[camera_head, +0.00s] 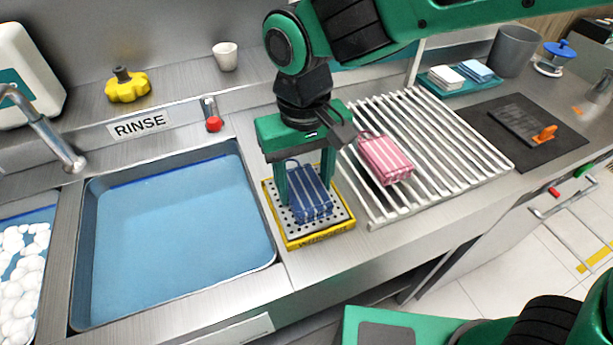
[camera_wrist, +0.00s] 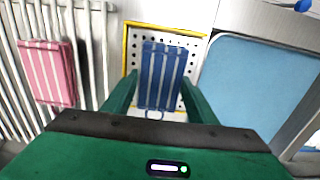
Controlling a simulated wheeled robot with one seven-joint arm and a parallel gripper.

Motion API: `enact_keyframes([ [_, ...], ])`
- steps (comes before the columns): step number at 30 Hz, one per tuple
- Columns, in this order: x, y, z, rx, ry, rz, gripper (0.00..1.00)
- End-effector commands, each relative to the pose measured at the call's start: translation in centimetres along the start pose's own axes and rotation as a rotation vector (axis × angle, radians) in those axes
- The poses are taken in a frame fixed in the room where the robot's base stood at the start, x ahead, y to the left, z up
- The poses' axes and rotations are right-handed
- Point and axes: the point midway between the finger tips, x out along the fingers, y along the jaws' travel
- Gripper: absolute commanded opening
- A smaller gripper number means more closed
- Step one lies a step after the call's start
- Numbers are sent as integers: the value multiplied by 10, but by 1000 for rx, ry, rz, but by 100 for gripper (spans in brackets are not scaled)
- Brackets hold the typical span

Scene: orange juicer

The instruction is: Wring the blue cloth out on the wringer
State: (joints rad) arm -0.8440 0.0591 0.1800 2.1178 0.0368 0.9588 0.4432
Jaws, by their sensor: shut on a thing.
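The blue cloth (camera_head: 311,202) has white stripes and a small loop. It is on the wringer (camera_head: 327,232), a perforated metal plate with a yellow frame. My gripper (camera_head: 306,192) is pointed down over the wringer, its green fingers on either side of the cloth, shut on it. In the wrist view the blue cloth (camera_wrist: 161,77) lies between the two fingers (camera_wrist: 158,100), with the holes of the wringer (camera_wrist: 133,54) showing around it. I cannot tell how firmly the cloth touches the plate.
A rinse basin (camera_head: 170,290) of blue water is left of the wringer. A white drying rack (camera_head: 450,150) with a pink striped cloth (camera_head: 386,160) is to the right. The counter front (camera_head: 335,268) is clear.

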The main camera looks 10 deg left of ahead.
Motion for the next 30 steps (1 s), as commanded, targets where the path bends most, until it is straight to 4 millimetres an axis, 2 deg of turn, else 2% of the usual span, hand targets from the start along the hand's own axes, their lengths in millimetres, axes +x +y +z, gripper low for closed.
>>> enact_keyframes([
  [14,-2,0,0,1,-1,0,35],
  [30,-39,0,0,1,1,0,35],
])
